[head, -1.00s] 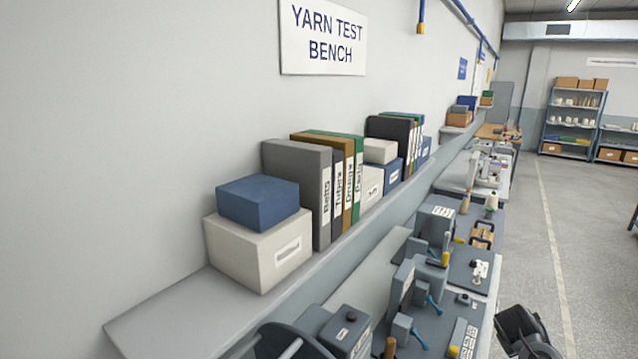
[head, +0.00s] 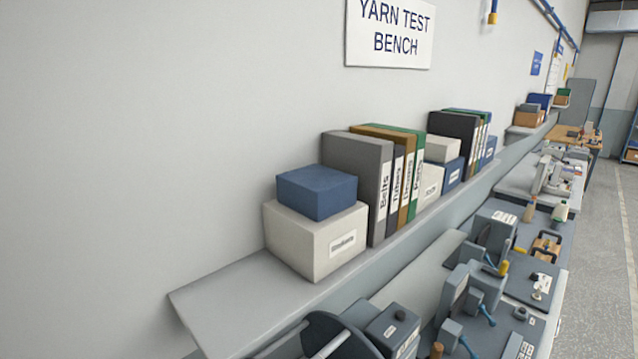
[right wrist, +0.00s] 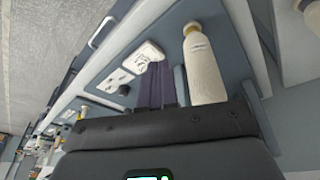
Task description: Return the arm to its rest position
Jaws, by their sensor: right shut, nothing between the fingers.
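My right gripper (right wrist: 157,85) shows in the right wrist view, its two dark fingers side by side and shut with nothing between them. Its dark housing fills the bottom of that view. A cream bottle-shaped bobbin (right wrist: 205,65) stands beyond the housing, right of the fingers, and the gripper is not holding it. In the head view neither gripper shows. My left gripper is in no view.
In the head view a wall shelf (head: 225,290) carries a cream box (head: 310,240), a blue box (head: 315,192) and several binders (head: 365,170). Below it the bench holds grey test devices (head: 455,300). Open floor (head: 610,200) lies at the right.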

